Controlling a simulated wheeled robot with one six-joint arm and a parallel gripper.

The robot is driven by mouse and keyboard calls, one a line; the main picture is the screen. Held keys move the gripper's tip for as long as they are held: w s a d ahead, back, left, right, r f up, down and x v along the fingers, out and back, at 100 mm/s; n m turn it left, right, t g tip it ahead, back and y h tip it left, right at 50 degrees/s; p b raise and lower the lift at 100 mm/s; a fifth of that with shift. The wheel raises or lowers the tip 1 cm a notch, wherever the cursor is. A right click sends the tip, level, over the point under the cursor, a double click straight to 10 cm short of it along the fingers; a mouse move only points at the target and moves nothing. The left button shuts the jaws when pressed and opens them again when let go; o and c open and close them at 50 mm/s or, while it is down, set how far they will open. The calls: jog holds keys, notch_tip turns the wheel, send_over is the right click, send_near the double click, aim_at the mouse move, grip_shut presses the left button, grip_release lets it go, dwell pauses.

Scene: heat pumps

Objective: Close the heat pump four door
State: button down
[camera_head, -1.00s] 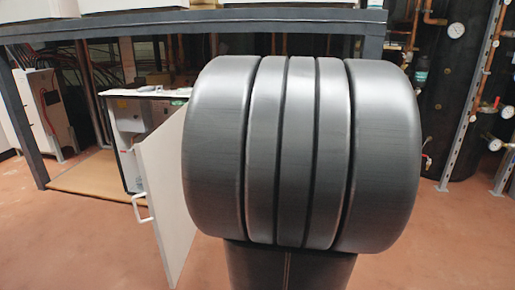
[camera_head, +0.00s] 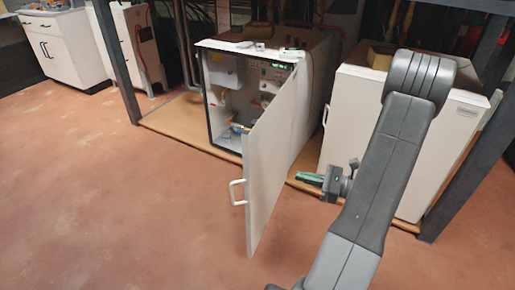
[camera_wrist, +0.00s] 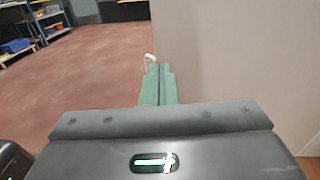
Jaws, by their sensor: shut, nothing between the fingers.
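The open heat pump (camera_head: 228,100) stands on a low wooden platform, its inside with pipes and wiring showing. Its white door (camera_head: 270,165) is swung wide toward the camera, with a white handle (camera_head: 236,192) on its outer edge. My gripper (camera_head: 300,177) is shut and empty, to the right of the door, on the side away from the handle. In the wrist view the green fingers (camera_wrist: 158,84) are together, pointing along the pale door panel (camera_wrist: 235,65). A bit of the white handle (camera_wrist: 149,60) shows past the fingertips. I cannot tell whether the fingers touch the door.
A second white heat pump (camera_head: 352,115), closed, stands right of the open one, partly behind my arm. Dark metal posts (camera_head: 113,60) frame the platform (camera_head: 175,122). The red floor (camera_head: 110,200) at left is clear. White cabinets (camera_head: 68,45) stand at the back left.

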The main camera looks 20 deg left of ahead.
jog(key=b, duration=0.3)
send_near(252, 161)
jog(key=a, duration=0.5)
jog(key=shift+s+a+f, duration=0.1)
jog(key=shift+s+f, duration=0.05)
jog(key=shift+s, duration=0.15)
jog(key=shift+a, duration=0.8)
